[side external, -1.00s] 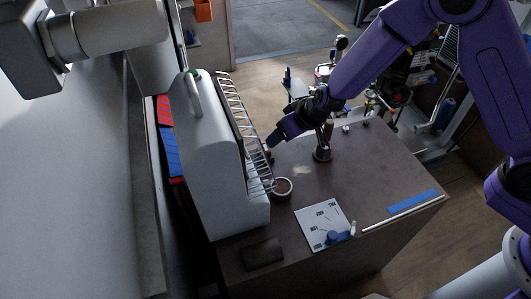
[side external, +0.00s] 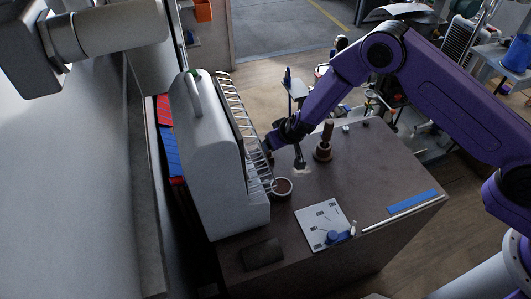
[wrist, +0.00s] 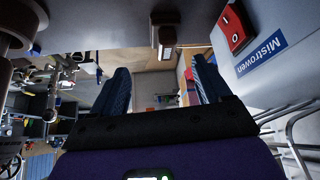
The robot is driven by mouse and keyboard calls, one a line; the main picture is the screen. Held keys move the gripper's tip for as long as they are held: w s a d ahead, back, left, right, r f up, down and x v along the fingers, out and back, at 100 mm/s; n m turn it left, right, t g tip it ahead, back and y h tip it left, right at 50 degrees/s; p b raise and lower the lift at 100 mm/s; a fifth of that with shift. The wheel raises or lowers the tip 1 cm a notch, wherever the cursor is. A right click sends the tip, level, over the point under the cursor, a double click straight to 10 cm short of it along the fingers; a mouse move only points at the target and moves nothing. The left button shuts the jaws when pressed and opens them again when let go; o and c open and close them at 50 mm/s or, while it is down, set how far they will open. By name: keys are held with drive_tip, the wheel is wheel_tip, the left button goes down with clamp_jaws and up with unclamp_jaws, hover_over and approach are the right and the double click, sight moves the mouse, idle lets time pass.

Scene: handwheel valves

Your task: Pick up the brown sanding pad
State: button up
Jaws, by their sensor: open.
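A small brown block with a pale band (wrist: 165,38), which looks like the sanding pad, shows at the top of the wrist view, ahead of my gripper (wrist: 160,72) and roughly in line with the gap between its fingers. My blue fingers are apart with nothing between them. In the side view my gripper (side external: 271,145) is low over the far side of the table, close to the machine's wire rack. The block is hard to make out there. A flat dark rectangular pad (side external: 262,254) also lies at the table's near left corner.
A grey machine (side external: 212,150) with a wire rack (side external: 255,150) stands left of my gripper. A round brown cup (side external: 282,187), a brown-handled piece (side external: 325,145) and a white card (side external: 318,222) are on the table (side external: 375,175). The table's right part is mostly clear.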

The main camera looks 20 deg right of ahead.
drive_tip(key=shift+x, duration=1.45)
drive_tip(key=shift+w+a+f, duration=0.3)
drive_tip(key=shift+w+f, duration=0.1)
drive_tip(key=shift+f, duration=0.25)
drive_tip(key=shift+w+a+f, duration=0.3)
drive_tip(key=shift+w+f, duration=0.1)
drive_tip(key=shift+f, duration=0.3)
drive_tip(key=shift+x, duration=1)
drive_tip(key=c, duration=1.2)
